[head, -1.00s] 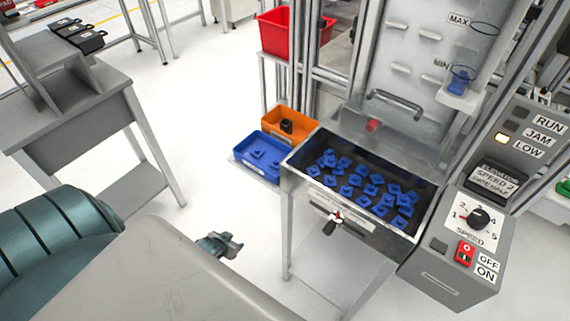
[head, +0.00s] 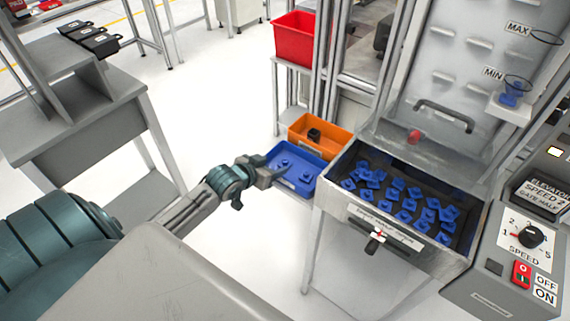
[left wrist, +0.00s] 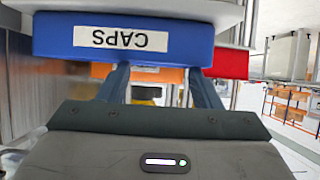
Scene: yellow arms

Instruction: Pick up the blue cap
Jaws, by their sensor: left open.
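The blue bin (head: 318,163) stands on a low shelf left of the metal hopper, with a few small blue caps (head: 283,164) in it. In the left wrist view the bin (left wrist: 215,38) shows upside down with a CAPS label, and its inside is hidden. My left gripper (head: 258,187) is at the bin's near left side in the head view, fingers apart. In the left wrist view its fingers (left wrist: 160,74) are spread with nothing held between them. I cannot tell whether it touches the bin. My right gripper is not in view.
An orange bin (head: 336,143) with a black part stands behind the blue bin, and a red bin (head: 298,38) is above. The metal hopper (head: 335,200) with many blue parts is close on the right. Open floor lies left of the shelf.

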